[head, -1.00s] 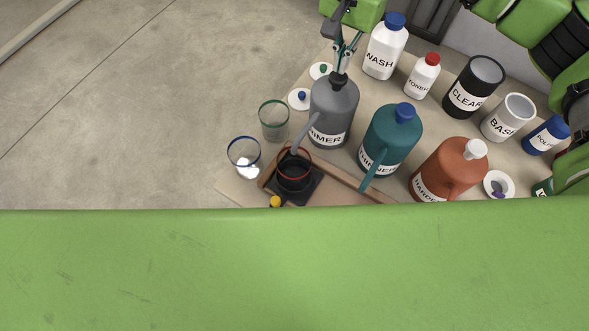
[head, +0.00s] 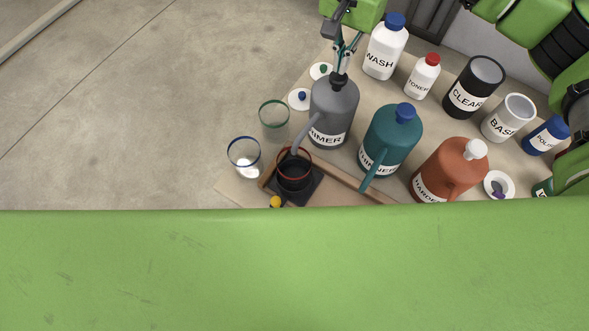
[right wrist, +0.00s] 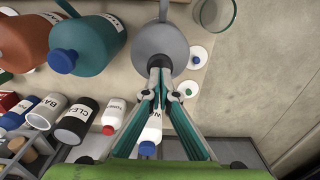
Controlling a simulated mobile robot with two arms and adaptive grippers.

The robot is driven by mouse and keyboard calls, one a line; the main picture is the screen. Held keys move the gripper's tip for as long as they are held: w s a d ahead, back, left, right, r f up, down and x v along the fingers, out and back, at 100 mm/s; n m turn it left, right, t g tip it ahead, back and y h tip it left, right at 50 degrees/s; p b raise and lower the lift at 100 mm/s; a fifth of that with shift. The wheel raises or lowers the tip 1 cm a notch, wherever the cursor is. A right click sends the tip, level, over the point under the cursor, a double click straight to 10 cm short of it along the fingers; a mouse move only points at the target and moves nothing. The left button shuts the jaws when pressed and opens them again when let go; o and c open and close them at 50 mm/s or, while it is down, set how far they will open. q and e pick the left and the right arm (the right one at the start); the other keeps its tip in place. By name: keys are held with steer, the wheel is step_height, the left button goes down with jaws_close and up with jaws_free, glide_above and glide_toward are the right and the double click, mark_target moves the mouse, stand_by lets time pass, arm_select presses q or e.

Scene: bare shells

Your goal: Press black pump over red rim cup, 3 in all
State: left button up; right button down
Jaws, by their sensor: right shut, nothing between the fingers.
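The grey bottle (head: 333,108), its label partly readable as "IMER", carries the black pump (head: 339,78) on top. Its grey spout (head: 305,135) slants down to the red rim cup (head: 294,170), which stands on a black square base (head: 300,193). The spout's tip is over the cup's rim. My right gripper (head: 341,68) is shut and empty, fingertips down at the pump top; whether they touch cannot be told. My left gripper is out of view.
A blue rim cup (head: 244,157) and a green rim cup (head: 274,120) stand left of the bottle. A teal bottle (head: 392,138) and an orange bottle (head: 449,170) stand to the right, with several containers behind. A green surface (head: 290,270) covers the foreground.

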mark_target(339, 76)
steer(key=shift+f, duration=0.15)
steer(key=shift+f+b, duration=1.8)
steer(key=shift+s+r, duration=0.1)
steer(key=shift+r, duration=0.3)
steer(key=shift+r+p, duration=0.7)
steer(key=shift+r, duration=0.8)
steer(key=shift+f, duration=0.15)
